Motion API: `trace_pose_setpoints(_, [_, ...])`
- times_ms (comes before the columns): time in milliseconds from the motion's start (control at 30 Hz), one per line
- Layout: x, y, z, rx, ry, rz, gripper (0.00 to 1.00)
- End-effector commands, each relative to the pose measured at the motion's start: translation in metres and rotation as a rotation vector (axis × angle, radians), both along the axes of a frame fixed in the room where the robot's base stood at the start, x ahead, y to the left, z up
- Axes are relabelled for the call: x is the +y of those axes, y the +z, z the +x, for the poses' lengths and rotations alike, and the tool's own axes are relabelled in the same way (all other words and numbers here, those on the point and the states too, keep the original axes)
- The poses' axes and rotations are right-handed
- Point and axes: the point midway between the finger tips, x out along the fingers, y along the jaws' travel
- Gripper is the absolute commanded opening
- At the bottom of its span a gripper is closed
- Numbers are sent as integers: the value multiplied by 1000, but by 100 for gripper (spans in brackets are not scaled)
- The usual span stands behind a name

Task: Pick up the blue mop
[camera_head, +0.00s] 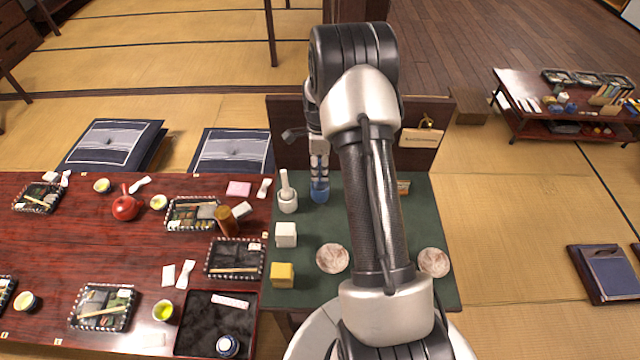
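A small upright blue object (319,190) stands at the back of the green mat (304,217), with a paler narrow part above it. It may be the blue mop, but it is too small to tell. My gripper (316,148) is directly above it at the end of my arm, pointing down. One dark finger part sticks out to the left. The fingertips are partly hidden and small, so I cannot tell whether they are open or touch the pale part.
A white mortar with pestle (288,200), a white cube (286,234) and a yellow block (282,274) stand left on the mat. Round plates (333,258) lie either side of my arm. A wooden panel (290,155) rises behind. A crowded red table (60,262) adjoins left.

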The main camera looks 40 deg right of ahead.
Motion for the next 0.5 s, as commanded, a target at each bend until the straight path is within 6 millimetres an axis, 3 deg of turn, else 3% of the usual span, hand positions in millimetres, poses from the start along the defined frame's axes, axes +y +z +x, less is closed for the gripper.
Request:
trace_pose_setpoints(33, [0, -12, -2, 4, 0, 2, 38])
trace_pose_setpoints(133, [0, -23, -1, 1, 0, 1, 38])
trace_pose_setpoints(367, [0, -24, -1, 0, 1, 0, 38])
trace_pose_setpoints(500, [0, -24, -1, 0, 1, 0, 29])
